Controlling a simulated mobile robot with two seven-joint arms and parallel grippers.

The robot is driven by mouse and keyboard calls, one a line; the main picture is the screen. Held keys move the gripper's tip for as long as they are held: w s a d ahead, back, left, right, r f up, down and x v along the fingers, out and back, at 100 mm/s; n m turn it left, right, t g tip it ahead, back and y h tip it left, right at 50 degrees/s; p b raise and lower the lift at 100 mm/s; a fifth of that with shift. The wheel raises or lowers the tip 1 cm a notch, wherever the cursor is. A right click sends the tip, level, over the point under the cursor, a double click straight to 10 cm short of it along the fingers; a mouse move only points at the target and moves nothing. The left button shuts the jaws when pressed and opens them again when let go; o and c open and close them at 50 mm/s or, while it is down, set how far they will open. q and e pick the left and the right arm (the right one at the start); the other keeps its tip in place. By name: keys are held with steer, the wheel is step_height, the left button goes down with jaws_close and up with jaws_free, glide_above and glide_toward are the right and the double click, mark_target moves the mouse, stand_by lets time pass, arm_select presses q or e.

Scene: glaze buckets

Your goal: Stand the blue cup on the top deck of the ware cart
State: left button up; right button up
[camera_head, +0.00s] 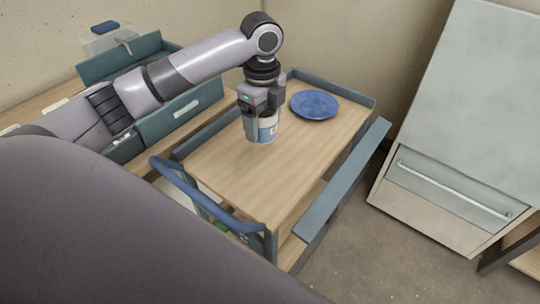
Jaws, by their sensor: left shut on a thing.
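The ware cart (225,180) has a wooden top deck with blue-grey rims and a blue handle at its near end. My left gripper (261,118) points down over the far middle part of this deck. It is shut on the blue cup (267,131), which looks upright, with a white part and blue lower down. The gripper hides the upper part of the cup. I cannot tell whether the cup's base touches the deck or hangs just above it. My right gripper is not in view.
A blue plate (314,104) lies on the deck, right of the cup. The near part of the deck is bare. A table with blue-grey drawers (180,113) stands left of the cart. A large grey cabinet (465,130) with a bar handle stands at the right.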

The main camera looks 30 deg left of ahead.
mark_target(263, 134)
arm_select(q)
step_height(263, 134, down, 16)
steer(key=shift+r, duration=0.2)
steer(key=shift+f, duration=0.15)
steer(key=o, duration=1.2)
steer(key=shift+c, duration=0.2)
step_height(263, 134, up, 12)
steer(key=shift+r, duration=0.15)
steer(key=shift+d, duration=0.1)
